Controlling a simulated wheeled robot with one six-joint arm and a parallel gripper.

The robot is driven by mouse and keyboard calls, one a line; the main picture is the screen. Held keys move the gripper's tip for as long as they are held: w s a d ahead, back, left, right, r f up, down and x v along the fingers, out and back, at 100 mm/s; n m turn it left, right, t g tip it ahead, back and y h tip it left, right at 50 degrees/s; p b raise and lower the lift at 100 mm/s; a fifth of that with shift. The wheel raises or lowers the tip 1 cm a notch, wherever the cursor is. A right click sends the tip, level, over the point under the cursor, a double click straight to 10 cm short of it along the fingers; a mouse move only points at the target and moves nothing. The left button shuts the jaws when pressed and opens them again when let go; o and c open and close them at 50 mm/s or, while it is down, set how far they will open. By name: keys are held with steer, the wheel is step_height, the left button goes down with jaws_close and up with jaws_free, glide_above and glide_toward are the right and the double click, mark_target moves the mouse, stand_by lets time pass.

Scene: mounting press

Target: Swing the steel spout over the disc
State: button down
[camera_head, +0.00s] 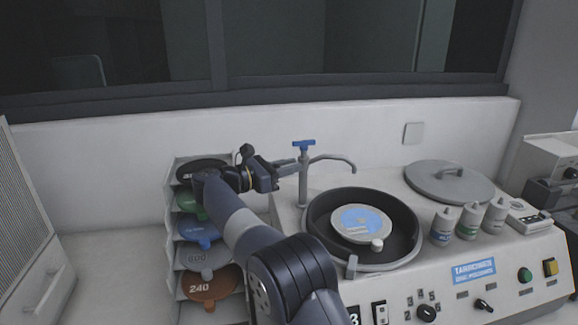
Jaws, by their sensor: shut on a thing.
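The steel spout (333,157) curves right from an upright post (303,185) with a blue handle (303,144) on top. Its free tip shows just above the back rim of the black bowl (318,222), short of the disc in the picture. The pale disc (345,229) with a blue centre lies in the bowl, with a small white knob on its near right edge. My gripper (286,170) comes from the left and is shut at the spout's post end. The exact contact of its jaws is too small to see clearly.
A rack of coloured discs (202,258) stands at left, behind my arm. A grey lid (450,180) lies behind the bowl at right. Several small bottles (468,221) stand right of the bowl. The control panel (470,290) fills the front. A wall stands close behind.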

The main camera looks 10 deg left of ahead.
steer(key=shift+r, duration=0.1)
steer(key=c, duration=1.3)
jaws_free()
steer(key=b+v, duration=0.2)
steer(key=v, duration=0.8)
steer(key=shift+s+a, duration=0.2)
steer(key=shift+a, duration=0.1)
steer(key=shift+c, duration=0.3)
